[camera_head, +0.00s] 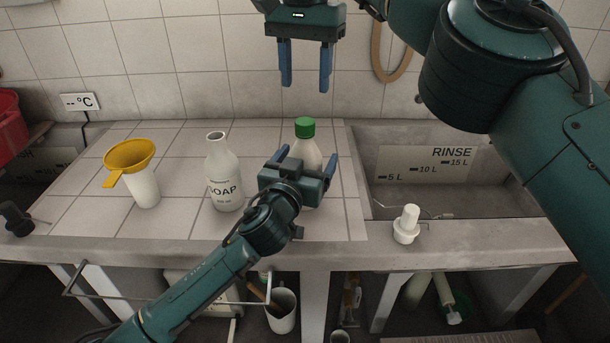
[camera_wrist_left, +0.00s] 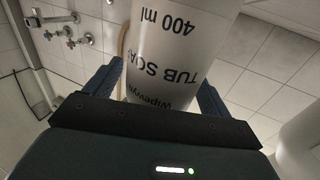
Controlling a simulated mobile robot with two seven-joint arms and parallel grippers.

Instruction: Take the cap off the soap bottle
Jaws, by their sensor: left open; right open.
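A white bottle with a green cap (camera_head: 305,128) stands upright on the tiled counter, its lower body hidden behind my left gripper. The left wrist view shows its label (camera_wrist_left: 172,70) upside down, reading "TUB SOA…" and "400 ml", the last letter unclear. My left gripper (camera_head: 306,160) is open, with one finger on each side of this bottle; the cap is above the fingers. A second white bottle marked "SOAP" (camera_head: 223,180) stands to its left, its neck showing no cap. My right gripper (camera_head: 306,86) is open and empty, fingers pointing down, above the green cap in the picture.
A yellow funnel (camera_head: 130,153) sits on a white container (camera_head: 145,188) at the left of the counter. The concrete tub (camera_head: 430,203) marked "RINSE" is sunk at the right. A white fitting (camera_head: 406,226) stands on the front ledge. A tiled wall (camera_head: 200,60) is behind.

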